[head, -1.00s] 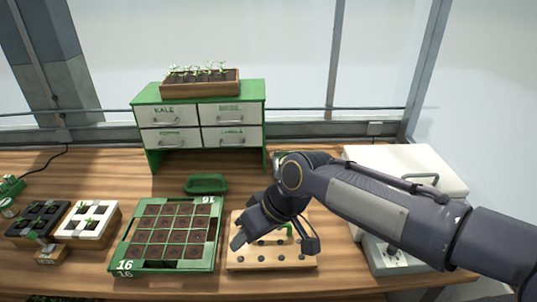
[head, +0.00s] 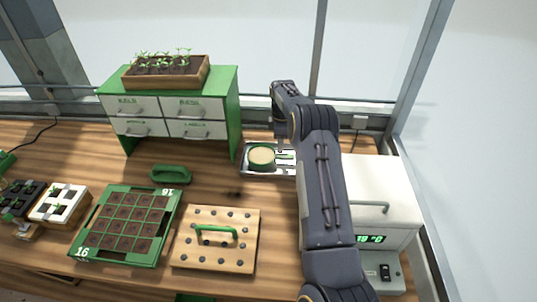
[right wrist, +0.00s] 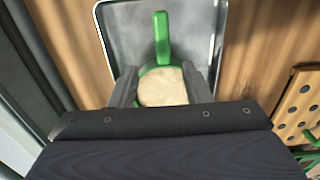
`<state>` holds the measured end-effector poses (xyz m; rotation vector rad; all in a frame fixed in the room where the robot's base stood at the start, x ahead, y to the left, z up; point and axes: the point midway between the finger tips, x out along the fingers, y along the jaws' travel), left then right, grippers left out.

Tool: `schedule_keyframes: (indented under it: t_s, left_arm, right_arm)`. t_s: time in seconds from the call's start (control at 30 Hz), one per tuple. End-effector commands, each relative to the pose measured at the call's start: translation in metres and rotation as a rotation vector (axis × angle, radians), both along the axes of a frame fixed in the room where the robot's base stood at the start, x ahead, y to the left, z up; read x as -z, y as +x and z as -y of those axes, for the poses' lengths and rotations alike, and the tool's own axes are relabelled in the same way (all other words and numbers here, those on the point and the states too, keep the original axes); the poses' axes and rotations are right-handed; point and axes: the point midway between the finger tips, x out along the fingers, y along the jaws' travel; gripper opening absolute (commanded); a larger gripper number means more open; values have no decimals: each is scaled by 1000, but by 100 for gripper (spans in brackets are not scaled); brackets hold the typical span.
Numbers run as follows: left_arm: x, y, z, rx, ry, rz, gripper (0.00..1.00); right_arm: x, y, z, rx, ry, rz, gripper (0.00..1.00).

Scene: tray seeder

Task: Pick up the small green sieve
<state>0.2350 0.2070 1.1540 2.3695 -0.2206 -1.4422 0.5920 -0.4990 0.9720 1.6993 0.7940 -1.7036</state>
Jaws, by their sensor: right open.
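The small green sieve (head: 262,157) has a round green rim, a pale tan mesh or fill, and a green handle. It lies in a shallow metal tray (head: 250,174) at the back of the bench, right of the drawer cabinet. In the right wrist view the sieve's round part (right wrist: 162,88) shows between the two fingers of my right gripper (right wrist: 161,74), with its handle pointing up the picture. The right gripper is open and empty. I cannot tell whether the fingers are above the rim or beside it. My left gripper is not in view.
A green drawer cabinet (head: 237,110) stands left of the metal tray. A white device with a green display (head: 370,239) stands at the right. A wooden dibber board with a green handle (head: 216,252) and a green-framed seed tray (head: 90,215) lie in front. Bare wood separates them.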

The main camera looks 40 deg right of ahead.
Motion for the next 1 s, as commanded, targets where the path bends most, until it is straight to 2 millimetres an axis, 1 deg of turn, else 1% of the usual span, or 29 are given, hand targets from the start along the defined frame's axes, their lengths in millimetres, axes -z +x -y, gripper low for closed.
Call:
schedule_keyframes:
  t_s: [0.03,0.1,0.27,0.43,0.5,0.6,0.77,0.8,1.0]
  left_arm:
    - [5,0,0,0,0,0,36]
    - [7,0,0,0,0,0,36]
    - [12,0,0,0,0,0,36]
    - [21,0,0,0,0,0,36]
    - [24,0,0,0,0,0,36]
    - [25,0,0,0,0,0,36]
    - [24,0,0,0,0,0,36]
    - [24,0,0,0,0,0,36]
    - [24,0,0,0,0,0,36]
  right_arm:
    - [9,0,0,0,0,-1,44]
    - [17,0,0,1,1,-1,44]
    - [30,0,-3,1,1,-1,44]
    - [55,0,-8,1,1,-2,44]
    - [66,0,-8,2,1,-2,44]
    - [71,1,-8,3,1,1,44]
    - [70,1,-8,3,0,1,44]
    - [70,1,-8,3,0,1,42]
    - [70,1,-8,3,0,1,16]
